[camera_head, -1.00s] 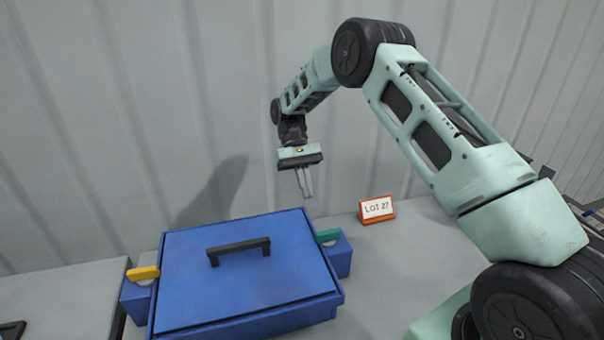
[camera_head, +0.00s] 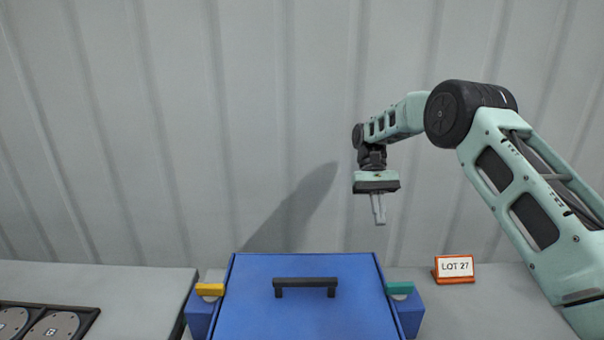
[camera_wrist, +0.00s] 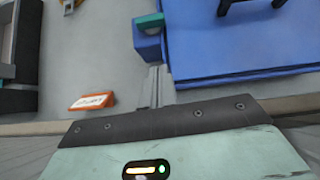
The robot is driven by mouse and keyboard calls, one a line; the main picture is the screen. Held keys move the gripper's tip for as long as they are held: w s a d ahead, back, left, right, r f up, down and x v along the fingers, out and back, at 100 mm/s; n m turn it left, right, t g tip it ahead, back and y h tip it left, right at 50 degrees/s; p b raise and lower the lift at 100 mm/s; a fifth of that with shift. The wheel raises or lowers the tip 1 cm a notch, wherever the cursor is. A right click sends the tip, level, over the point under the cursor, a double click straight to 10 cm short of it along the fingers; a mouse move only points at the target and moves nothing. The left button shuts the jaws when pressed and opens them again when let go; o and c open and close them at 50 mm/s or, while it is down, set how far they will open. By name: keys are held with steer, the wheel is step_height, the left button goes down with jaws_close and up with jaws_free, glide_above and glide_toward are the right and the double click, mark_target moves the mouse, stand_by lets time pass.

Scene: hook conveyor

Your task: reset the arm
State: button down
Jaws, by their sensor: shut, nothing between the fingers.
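My gripper (camera_head: 378,208) hangs from the raised arm, fingers pointing down. It is shut and empty, in the air above and behind the right part of the blue box. In the wrist view the closed fingers (camera_wrist: 158,88) point toward the grey table, between the blue box's side and the lot sign. My arm reaches in from the right of the head view, bent at the elbow.
A blue box (camera_head: 250,310) with a black handle (camera_head: 305,283) has a yellow tab (camera_head: 210,289) at left and a green tab (camera_head: 400,288) at right. An orange "LOT 27" sign (camera_head: 454,268) stands right of it. A black tray with discs (camera_head: 50,322) lies far left. A ribbed wall stands behind.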

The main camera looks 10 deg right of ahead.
steer(key=s+a+r+n+t+h, duration=0.1)
steer(key=s+a+r+n+t, duration=0.2)
steer(key=s+a, duration=0.45)
steer(key=s+a+r+n+t, duration=0.15)
steer(key=s+a+r, duration=0.25)
steer(key=s+a, duration=0.4)
steer(key=s+a+f+n+t, duration=0.1)
steer(key=s+n+t, duration=0.3)
steer(key=s, duration=1.5)
steer(key=shift+s+a+n, duration=0.15)
steer(key=shift+a+n, duration=0.4)
steer(key=shift+a, duration=0.1)
